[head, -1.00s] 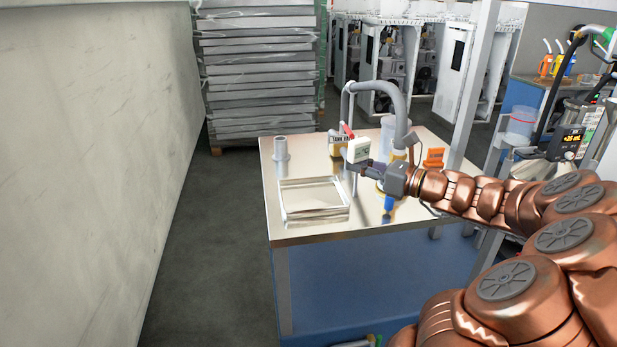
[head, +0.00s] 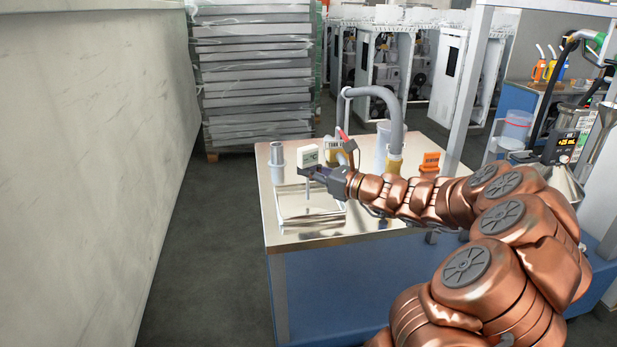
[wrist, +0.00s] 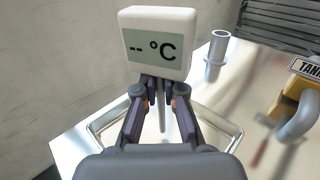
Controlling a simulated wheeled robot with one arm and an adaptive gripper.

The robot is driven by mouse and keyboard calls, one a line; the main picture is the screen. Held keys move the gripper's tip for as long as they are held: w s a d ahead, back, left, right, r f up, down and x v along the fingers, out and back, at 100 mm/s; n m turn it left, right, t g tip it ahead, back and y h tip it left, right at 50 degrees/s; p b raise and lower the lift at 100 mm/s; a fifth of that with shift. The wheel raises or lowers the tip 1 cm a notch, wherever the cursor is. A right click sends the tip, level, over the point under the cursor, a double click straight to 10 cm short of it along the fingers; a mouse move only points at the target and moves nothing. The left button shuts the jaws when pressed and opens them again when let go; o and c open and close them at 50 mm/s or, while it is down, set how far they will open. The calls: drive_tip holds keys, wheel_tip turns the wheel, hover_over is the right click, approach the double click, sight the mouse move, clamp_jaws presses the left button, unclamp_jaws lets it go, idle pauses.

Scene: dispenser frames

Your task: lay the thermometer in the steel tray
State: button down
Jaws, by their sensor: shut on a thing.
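The thermometer (head: 307,155) has a white square head with a display and a thin grey probe hanging down. In the wrist view its display (wrist: 152,47) reads "-- °C". My gripper (head: 308,172) is shut on the thermometer just below its head, as the wrist view also shows (wrist: 158,85). The steel tray (head: 284,222) is a shallow square tray on the steel-topped bench. The thermometer is upright above the tray. In the wrist view the tray's rim (wrist: 105,122) shows on both sides of my gripper. Whether the probe tip touches the tray floor I cannot tell.
A grey cylinder (head: 277,160) stands on the bench behind the tray at left. A yellow part labelled TANK (head: 334,150), a curved grey pipe (head: 378,92) and an orange block (head: 430,161) stand behind and right of it. The bench's left front corner is clear.

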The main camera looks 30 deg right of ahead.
drive_tip(key=shift+f, duration=0.85)
drive_tip(key=c, duration=1.3)
unclamp_jaws()
drive_tip(key=shift+o, duration=0.2)
drive_tip(key=shift+v, duration=6)
